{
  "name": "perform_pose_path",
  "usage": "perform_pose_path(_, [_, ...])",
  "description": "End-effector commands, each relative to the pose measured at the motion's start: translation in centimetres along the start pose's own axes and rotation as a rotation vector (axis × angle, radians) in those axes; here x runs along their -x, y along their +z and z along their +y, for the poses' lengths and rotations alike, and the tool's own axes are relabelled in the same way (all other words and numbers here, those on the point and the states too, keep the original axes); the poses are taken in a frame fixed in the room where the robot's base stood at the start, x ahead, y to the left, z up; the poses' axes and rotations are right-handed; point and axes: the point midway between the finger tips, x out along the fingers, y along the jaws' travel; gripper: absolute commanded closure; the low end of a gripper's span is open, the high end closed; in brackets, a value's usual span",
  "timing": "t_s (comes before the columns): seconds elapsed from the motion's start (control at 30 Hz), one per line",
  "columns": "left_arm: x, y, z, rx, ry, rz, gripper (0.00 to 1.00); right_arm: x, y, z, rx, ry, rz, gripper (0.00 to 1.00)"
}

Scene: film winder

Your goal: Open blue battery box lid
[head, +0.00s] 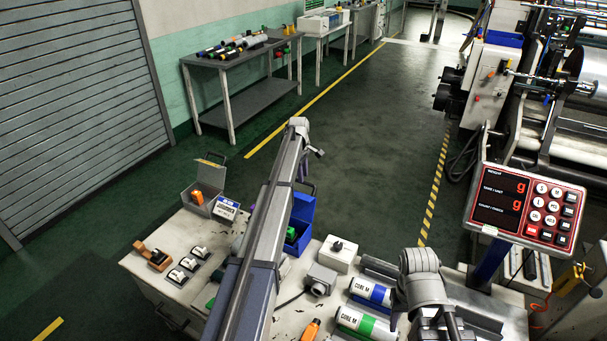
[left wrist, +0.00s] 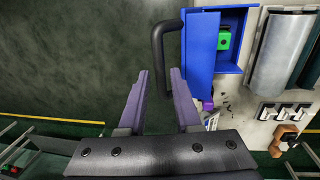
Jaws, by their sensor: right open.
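The blue battery box (head: 299,236) stands on the workbench, partly hidden behind my left arm. Its lid (head: 303,208) stands raised, with a dark handle at its top edge. In the left wrist view the lid (left wrist: 200,60) is a blue panel left of the open box (left wrist: 233,68), with a green block (left wrist: 224,38) inside. The black handle (left wrist: 158,42) juts out left of the lid. My left gripper (left wrist: 160,72) is open, its purple fingers apart with nothing gripped, close to the handle's lower end. It is mostly hidden in the head view (head: 304,172). My right gripper's fingers are not visible.
A grey box (head: 185,203) with a raised lid stands left on the bench (head: 190,238). White cylinders with blue (head: 371,291) and green bands (head: 366,324) lie at the front. A red control panel (head: 526,207) stands right. The floor beyond the bench is clear.

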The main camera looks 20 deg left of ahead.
Motion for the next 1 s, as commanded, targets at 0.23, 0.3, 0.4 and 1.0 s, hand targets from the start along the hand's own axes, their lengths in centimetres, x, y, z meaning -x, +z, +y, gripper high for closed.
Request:
perform_pose_path(0.23, [2.7, 0.0, 0.0, 0.000, 0.000, 0.000, 0.68, 2.7, 0.2, 0.3, 0.000, 0.000, 0.000, 0.50])
perform_pose_path(0.3, [2.7, 0.0, 0.0, 0.000, 0.000, 0.000, 0.68, 2.7, 0.2, 0.3, 0.000, 0.000, 0.000, 0.50])
perform_pose_path(0.4, [2.6, 0.0, 0.0, 0.000, 0.000, 0.000, 0.68, 2.6, 0.1, 0.2, 0.000, 0.000, 0.000, 0.50])
perform_pose_path(1.0, [3.3, 8.9, -5.0, -0.259, -0.033, -0.006, 0.68, 2.6, 0.1, 0.2, 0.000, 0.000, 0.000, 0.50])
